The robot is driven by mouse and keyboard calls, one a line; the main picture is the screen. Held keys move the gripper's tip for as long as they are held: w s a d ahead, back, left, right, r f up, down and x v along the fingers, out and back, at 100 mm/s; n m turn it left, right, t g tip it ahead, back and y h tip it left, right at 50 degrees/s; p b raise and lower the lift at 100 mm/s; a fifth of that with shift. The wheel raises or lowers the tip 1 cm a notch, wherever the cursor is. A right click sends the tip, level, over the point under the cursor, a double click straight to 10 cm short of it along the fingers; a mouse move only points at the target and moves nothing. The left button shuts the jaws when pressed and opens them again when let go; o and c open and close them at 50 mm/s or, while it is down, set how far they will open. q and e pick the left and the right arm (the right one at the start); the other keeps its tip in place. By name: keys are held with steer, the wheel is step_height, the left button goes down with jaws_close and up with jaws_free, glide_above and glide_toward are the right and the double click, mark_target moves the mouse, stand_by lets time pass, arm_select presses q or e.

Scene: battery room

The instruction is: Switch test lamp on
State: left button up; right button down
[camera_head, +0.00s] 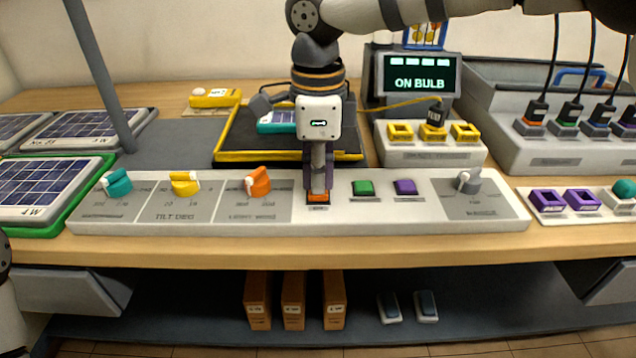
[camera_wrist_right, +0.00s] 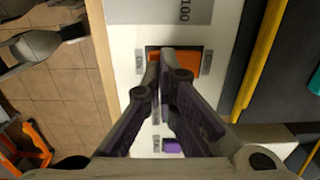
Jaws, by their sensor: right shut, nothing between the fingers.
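The control panel (camera_head: 430,215) is a long white console along the front of the bench. Its orange rocker switch (camera_head: 318,198) sits left of a green switch (camera_head: 363,188) and a purple switch (camera_head: 405,187). My right gripper (camera_head: 318,190) points down at the orange switch, shut and empty. In the right wrist view its fingertips (camera_wrist_right: 168,58) are together over the orange switch (camera_wrist_right: 190,70) and partly hide it; I cannot tell whether they touch. A display (camera_head: 420,75) behind reads "ON BULB". No lit lamp is clear. My left gripper is out of view.
Teal (camera_head: 116,183), yellow (camera_head: 185,184), orange (camera_head: 258,182) and grey (camera_head: 468,181) knobs stand on the panel. A yellow-edged black tray (camera_head: 235,150) lies behind my right gripper. A yellow socket block (camera_head: 430,152) stands back right. Solar panels (camera_head: 50,190) lie left.

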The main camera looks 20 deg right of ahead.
steer(key=shift+f, duration=0.25)
step_height(320, 180, up, 4)
steer(key=shift+r+p, duration=0.25)
steer(key=shift+p, duration=0.25)
steer(key=shift+r, duration=1.3)
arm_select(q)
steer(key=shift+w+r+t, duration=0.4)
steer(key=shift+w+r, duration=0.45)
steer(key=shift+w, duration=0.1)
